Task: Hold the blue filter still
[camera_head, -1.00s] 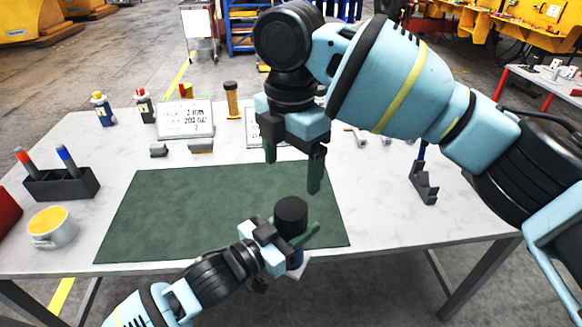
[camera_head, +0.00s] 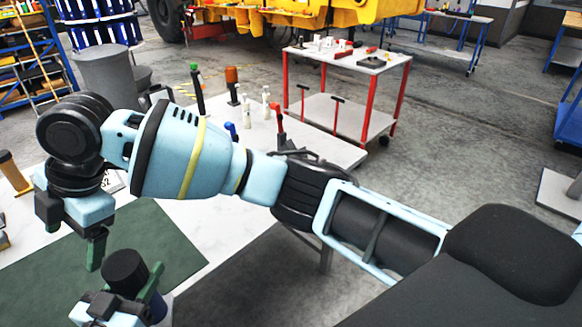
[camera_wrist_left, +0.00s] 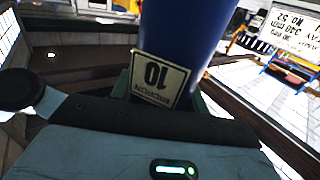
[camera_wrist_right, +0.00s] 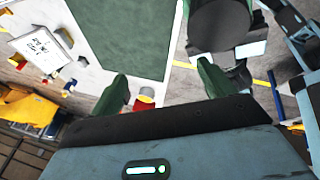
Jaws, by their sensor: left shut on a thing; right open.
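The blue filter (camera_wrist_left: 185,40) is held upright in my left gripper (camera_head: 140,292), low at the left of the head view.
A green mat (camera_head: 150,240) lies on the white table (camera_head: 222,228). Several tools and holders, including an orange-topped one (camera_head: 231,76), stand at the table's far end. A red-legged cart (camera_head: 340,66) stands behind.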

